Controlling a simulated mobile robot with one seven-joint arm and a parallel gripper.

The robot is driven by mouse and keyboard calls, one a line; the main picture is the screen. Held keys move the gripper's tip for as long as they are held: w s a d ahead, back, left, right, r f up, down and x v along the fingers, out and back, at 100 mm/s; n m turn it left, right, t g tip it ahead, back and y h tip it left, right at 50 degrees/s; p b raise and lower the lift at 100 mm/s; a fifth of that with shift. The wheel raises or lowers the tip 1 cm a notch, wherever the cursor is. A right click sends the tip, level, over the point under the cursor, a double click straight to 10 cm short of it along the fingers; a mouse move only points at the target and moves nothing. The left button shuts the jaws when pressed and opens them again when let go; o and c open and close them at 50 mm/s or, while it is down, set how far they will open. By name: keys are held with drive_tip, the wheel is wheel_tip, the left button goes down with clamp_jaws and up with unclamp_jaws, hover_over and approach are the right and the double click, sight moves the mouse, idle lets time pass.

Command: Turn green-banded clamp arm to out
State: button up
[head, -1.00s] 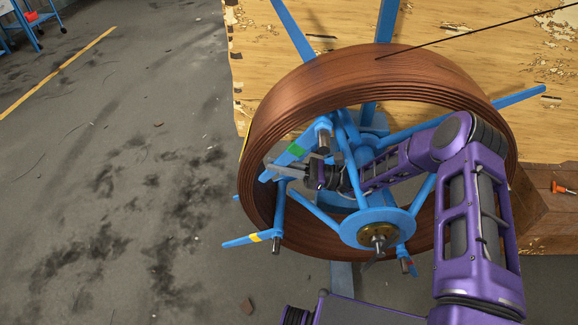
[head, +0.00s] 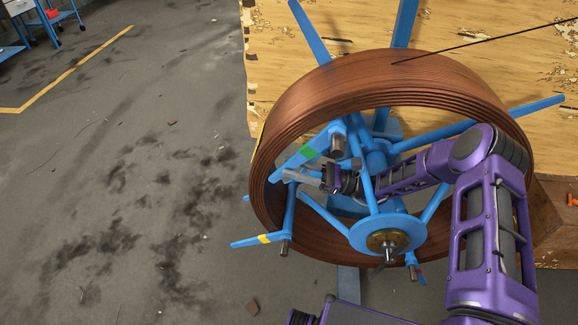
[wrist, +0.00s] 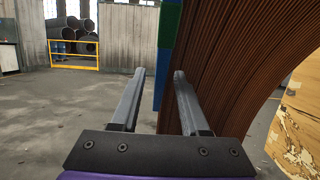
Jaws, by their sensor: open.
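The green-banded clamp arm (head: 309,153) is a blue bar with a green band, slanting across the left inner side of the copper-brown coil (head: 300,90). My gripper (head: 290,175) is inside the coil opening, just below and left of the green band, with its fingers pointing left. In the wrist view the jaws (wrist: 159,75) are open and apart. The blue bar with its green band (wrist: 170,18) shows between and beyond the fingertips, against the coil (wrist: 220,65). I see no clear contact, and the depth between fingers and bar is hard to tell.
A yellow-banded arm (head: 264,239) sticks out at lower left. The blue hub (head: 388,236) with its metal shaft is close below my forearm. Other blue spokes cross the opening. A worn wooden surface (head: 460,30) lies behind. The floor at left is open.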

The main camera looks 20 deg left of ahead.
drive_tip(key=v, duration=1.5)
drive_tip(key=shift+d+b, duration=0.3)
drive_tip(key=shift+d, duration=0.1)
